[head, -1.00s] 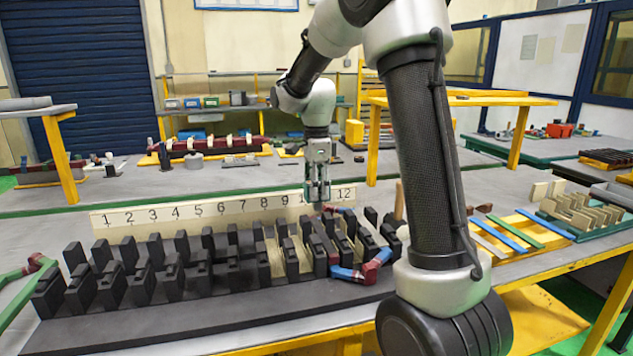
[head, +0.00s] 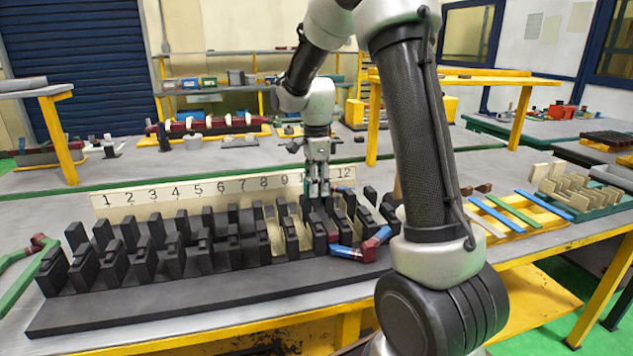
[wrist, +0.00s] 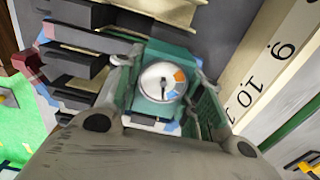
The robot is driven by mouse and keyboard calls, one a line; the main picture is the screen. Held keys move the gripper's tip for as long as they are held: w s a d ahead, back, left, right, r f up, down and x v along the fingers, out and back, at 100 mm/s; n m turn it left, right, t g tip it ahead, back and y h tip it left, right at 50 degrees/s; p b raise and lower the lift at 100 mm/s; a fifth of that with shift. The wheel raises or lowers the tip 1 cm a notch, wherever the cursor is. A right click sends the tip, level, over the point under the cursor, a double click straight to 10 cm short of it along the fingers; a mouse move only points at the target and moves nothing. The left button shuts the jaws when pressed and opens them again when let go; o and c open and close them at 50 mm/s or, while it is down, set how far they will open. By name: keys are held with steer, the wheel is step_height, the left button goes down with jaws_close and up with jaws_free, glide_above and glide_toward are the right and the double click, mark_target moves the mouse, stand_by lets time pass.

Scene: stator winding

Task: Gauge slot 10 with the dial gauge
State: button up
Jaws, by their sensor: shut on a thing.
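My gripper (head: 318,188) is shut on the dial gauge (wrist: 162,88), a green block with a round white face and an orange and blue scale in the wrist view. In the head view my gripper points down over the black stator (head: 190,290), in front of the numbered board (head: 220,188), around numbers 10 and 11. The number 10 (wrist: 243,94) shows beside the gauge in the wrist view. The gauge's lower end is hidden, so I cannot tell whether it touches a slot. Cream liners (head: 275,236) stand in some slots near 9 and 10.
A blue and red coil (head: 362,246) sits at the stator's right end. A yellow rack with blue and green strips (head: 520,220) and a green tray of cream pieces (head: 575,190) lie to the right. A green and red piece (head: 28,255) is at the far left.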

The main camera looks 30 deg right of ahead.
steer(key=shift+f, duration=0.2)
stand_by(0.7)
steer(key=o, duration=1.1)
steer(key=shift+r, duration=0.1)
step_height(320, 180, up, 12)
steer(key=shift+f, duration=0.1)
stand_by(0.9)
